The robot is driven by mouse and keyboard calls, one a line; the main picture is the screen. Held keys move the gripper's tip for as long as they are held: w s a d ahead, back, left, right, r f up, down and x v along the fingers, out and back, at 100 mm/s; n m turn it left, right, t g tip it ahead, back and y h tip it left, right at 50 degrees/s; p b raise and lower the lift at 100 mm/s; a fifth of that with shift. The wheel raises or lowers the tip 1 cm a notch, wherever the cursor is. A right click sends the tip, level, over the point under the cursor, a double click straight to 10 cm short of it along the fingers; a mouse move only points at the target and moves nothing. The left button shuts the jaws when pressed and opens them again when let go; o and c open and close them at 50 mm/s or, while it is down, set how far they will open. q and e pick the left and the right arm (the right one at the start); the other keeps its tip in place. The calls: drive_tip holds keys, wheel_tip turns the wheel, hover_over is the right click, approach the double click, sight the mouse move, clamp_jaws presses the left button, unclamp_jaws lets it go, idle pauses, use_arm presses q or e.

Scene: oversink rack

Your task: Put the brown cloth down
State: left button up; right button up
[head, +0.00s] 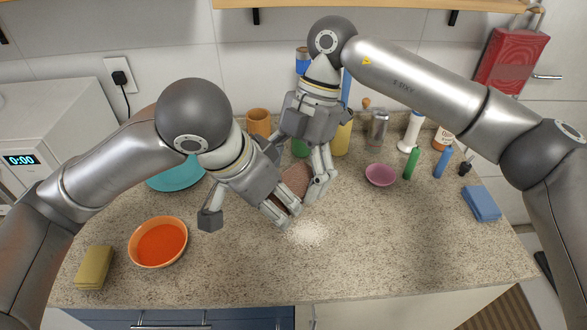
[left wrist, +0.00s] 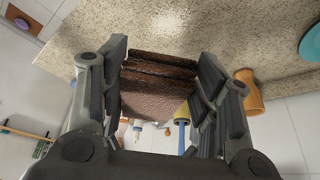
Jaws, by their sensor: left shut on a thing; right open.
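The brown cloth (head: 295,179) is a folded, textured piece, seen partly between my two grippers in the head view. In the left wrist view the cloth (left wrist: 155,95) fills the space between the fingers, its folded layers showing. My left gripper (head: 283,211) is shut on the cloth above the middle of the counter. My right gripper (head: 304,170) is open, just behind and above the left one, close to the cloth. The left gripper hides part of the right one and of the cloth. I cannot tell whether the cloth touches the counter or the right gripper.
The speckled counter (head: 350,252) is clear at front centre. An orange bowl (head: 158,242) and yellow sponge (head: 93,267) are left, a teal dish (head: 174,177) behind. A pink bowl (head: 380,175), green bottle (head: 411,163) and blue cloth (head: 481,203) are right. An orange cup (head: 259,122) stands behind.

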use_arm(q)
drive_tip(key=shift+d, duration=0.1)
use_arm(e)
drive_tip(key=shift+a, duration=0.1)
drive_tip(key=c, duration=1.1)
use_arm(q)
drive_tip(key=o, duration=1.1)
drive_tip(key=shift+d+r, duration=0.1)
use_arm(e)
drive_tip(key=shift+c, duration=0.3)
drive_tip(key=shift+f, duration=0.1)
